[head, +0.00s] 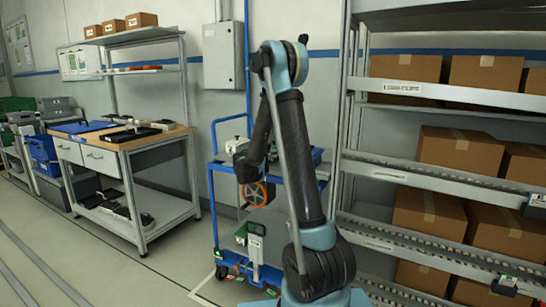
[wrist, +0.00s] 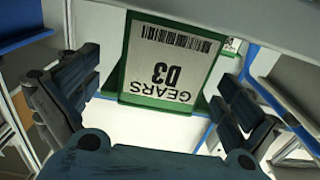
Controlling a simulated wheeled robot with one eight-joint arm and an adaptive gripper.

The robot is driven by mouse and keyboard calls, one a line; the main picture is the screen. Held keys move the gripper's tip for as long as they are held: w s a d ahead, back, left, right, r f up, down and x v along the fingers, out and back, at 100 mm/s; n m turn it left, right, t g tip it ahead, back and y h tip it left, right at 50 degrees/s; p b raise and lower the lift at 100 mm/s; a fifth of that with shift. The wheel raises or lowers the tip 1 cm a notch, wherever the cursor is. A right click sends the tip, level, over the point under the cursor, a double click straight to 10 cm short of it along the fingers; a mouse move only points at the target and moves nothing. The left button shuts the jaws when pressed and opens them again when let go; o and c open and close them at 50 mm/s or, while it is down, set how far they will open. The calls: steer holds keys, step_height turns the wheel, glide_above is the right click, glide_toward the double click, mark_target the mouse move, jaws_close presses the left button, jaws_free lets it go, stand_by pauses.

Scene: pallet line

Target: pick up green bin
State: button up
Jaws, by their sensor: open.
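In the wrist view a green bin (wrist: 112,84) with a white label reading "GEARS D3" is in the upper middle; the label appears upside down. My gripper (wrist: 155,82) is open, with one dark finger to the left of the bin and one to the right. The fingers look apart from the bin, and nothing is held. In the head view my arm reaches toward a blue-framed cart (head: 214,200). I cannot make out the labelled bin for certain there, as the arm covers part of the cart.
A rack (head: 345,130) with several cardboard boxes stands close on the right. A workbench (head: 150,150) with trays and tools is on the left. Blue bins (head: 42,150) stand at the far left. Open floor (head: 110,270) lies in the left foreground.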

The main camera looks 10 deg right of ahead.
mark_target(273, 145)
steer(key=shift+x, duration=1.55)
steer(key=c, duration=1.7)
